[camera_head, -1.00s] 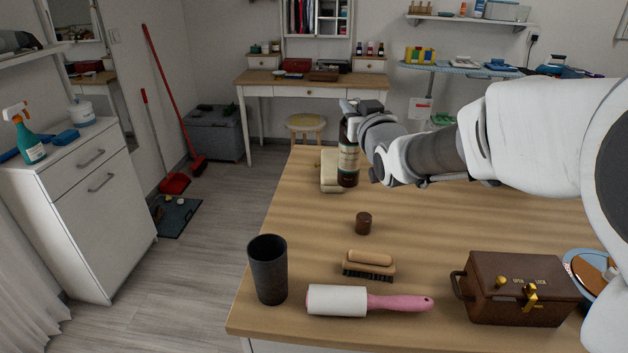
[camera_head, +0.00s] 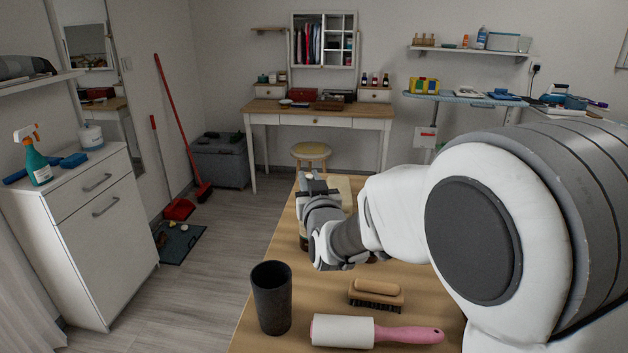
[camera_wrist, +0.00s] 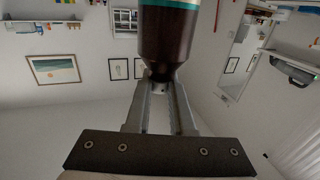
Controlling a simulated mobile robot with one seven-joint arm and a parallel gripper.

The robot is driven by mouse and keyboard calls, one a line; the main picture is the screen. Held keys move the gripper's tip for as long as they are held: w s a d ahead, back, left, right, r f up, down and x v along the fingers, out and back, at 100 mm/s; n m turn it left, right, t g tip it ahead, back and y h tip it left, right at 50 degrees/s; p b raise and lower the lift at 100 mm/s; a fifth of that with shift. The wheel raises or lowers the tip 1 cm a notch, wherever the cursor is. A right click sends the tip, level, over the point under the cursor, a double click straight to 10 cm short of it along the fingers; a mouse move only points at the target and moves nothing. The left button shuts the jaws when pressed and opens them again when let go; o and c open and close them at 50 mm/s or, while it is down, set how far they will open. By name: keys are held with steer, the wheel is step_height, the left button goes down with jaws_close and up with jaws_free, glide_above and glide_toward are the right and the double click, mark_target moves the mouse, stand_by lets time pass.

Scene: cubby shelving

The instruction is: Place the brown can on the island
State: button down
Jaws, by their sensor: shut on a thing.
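A dark brown bottle-shaped container with a teal-edged label (camera_wrist: 168,35) fills the top middle of the wrist view. My gripper (camera_wrist: 161,82) is shut on its narrow neck. In the head view my gripper (camera_head: 313,182) is over the left part of the wood-topped island (camera_head: 250,335). Only a brown sliver of the container (camera_head: 303,240) shows beside my wrist, so I cannot tell whether its base touches the top. My arm covers much of the island. No separate brown can shows now; a small dark brown cylinder seen earlier is hidden.
A black cup (camera_head: 271,300), a wooden brush (camera_head: 376,293) and a pink-handled lint roller (camera_head: 345,331) are near the island's front left. A beige block (camera_head: 341,188) is behind my gripper.

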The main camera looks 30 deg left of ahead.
steer(key=shift+r, duration=0.15)
steer(key=shift+f+b, duration=0.25)
steer(key=shift+b, duration=0.1)
steer(key=c, duration=0.8)
jaws_free()
steer(key=shift+o, duration=0.2)
steer(key=shift+r, duration=0.1)
